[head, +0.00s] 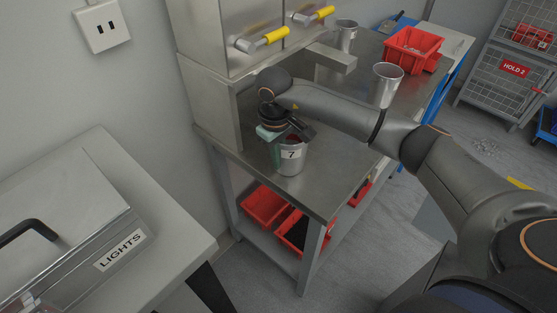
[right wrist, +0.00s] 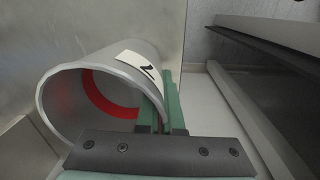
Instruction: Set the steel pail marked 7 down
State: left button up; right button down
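The steel pail marked 7 (head: 291,162) is upright over the near left part of the steel bench top (head: 335,187). Whether its base touches the bench is hard to tell. My right gripper (head: 284,137) is at the pail's rim. In the right wrist view the pail (right wrist: 95,75) shows its open mouth, a red band inside and part of its label. The green fingers of my right gripper (right wrist: 160,108) sit on either side of the pail wall, shut on it. My left gripper is not in view.
Another steel pail (head: 388,86) and a red bin (head: 412,50) stand farther along the bench, with a third pail (head: 346,36) at the back. A cabinet with yellow-handled levers (head: 262,40) rises behind. Red bins (head: 265,206) sit on the lower shelf. A LIGHTS box (head: 75,225) is at left.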

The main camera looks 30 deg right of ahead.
jog(key=shift+r, duration=0.1)
jog(key=shift+f, duration=0.3)
jog(key=c, duration=1.1)
grip_release()
jog(key=shift+r, duration=0.1)
jog(key=r, duration=1.2)
jog(key=shift+s+a+r+b, duration=0.1)
jog(key=shift+a+r+b, duration=0.05)
jog(key=shift+a+b, duration=0.15)
